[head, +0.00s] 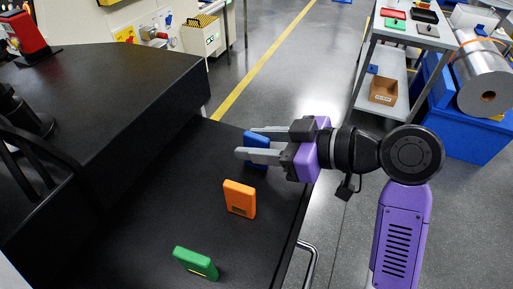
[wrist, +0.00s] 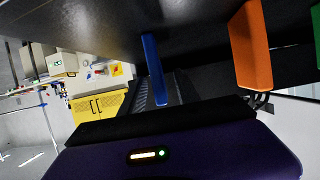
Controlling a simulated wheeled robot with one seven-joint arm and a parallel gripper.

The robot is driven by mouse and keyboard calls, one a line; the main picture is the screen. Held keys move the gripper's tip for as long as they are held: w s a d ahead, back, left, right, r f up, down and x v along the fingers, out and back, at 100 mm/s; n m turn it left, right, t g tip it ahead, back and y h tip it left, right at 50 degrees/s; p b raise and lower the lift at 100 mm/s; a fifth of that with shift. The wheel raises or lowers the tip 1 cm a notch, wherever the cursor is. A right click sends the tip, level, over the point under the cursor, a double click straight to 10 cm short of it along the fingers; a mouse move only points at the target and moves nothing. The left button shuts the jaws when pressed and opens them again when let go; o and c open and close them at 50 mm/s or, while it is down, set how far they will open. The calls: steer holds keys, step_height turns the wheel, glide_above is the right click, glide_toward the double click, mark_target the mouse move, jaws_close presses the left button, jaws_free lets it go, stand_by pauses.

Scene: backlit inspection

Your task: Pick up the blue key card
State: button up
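The blue key card (head: 256,141) stands upright on the black surface (head: 170,200). My gripper (head: 246,142) comes in from the right with its two grey fingers apart, one on the far side and one on the near side. In the head view the fingers overlap the blue card, and the near finger hides its middle. I cannot tell whether they touch it.
An orange card (head: 240,198) and a green card (head: 196,262) stand nearer on the same surface. A raised black block (head: 120,85) is at the left. A metal handle (head: 308,262) is on the right edge. A cart (head: 415,35) with small items stands at the back right.

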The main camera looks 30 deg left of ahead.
jaws_close()
